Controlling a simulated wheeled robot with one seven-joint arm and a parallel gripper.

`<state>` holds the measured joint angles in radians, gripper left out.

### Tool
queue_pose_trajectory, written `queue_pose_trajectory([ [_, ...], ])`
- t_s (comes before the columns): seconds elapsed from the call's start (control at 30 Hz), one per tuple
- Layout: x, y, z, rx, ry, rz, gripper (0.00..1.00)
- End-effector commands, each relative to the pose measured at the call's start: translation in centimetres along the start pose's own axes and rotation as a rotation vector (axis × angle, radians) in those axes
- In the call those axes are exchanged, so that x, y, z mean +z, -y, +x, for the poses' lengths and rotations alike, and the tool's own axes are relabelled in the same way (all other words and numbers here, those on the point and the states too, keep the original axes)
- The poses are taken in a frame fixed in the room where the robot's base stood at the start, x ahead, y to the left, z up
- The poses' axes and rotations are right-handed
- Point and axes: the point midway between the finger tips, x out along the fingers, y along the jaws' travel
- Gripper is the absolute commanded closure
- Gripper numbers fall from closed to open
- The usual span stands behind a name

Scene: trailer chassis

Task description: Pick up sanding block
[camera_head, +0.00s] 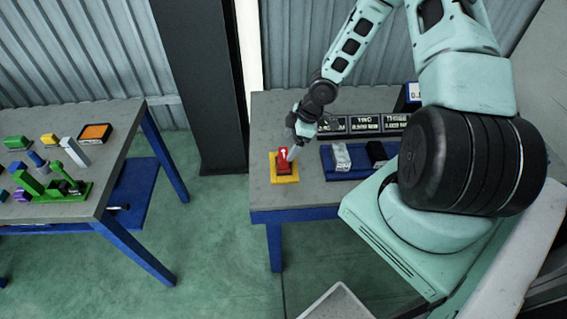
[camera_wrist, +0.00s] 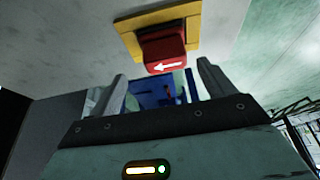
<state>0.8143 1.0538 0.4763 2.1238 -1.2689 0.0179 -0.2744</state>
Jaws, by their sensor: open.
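A red block (camera_head: 284,155) with a white arrow, which I take to be the sanding block, sits on a yellow base (camera_head: 287,179) near the left end of the grey bench. The red block (camera_wrist: 165,52) also shows in the wrist view, at the top middle on its yellow base (camera_wrist: 127,25). My gripper (camera_head: 293,152) is right at the block in the head view. In the wrist view my gripper (camera_wrist: 162,74) has its two fingers apart, one to each side of the block's near end. I cannot tell whether they touch it.
A blue tray (camera_head: 330,168) with a white and a black item lies to the right of the yellow base on the bench (camera_head: 262,122). Black signs (camera_head: 364,124) stand behind it. Another table (camera_head: 125,125) with several coloured blocks stands at left, across open floor.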

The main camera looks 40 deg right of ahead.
Motion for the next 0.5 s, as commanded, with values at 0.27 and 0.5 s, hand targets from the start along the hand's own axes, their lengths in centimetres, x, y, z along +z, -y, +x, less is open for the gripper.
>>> queue_pose_trajectory([
  [0.27, 0.0, 0.3, 1.6, -0.001, 0.002, -0.005, 0.18],
  [0.5, -0.2, 0.8, 4.1, -0.002, 0.002, -0.004, 0.18],
])
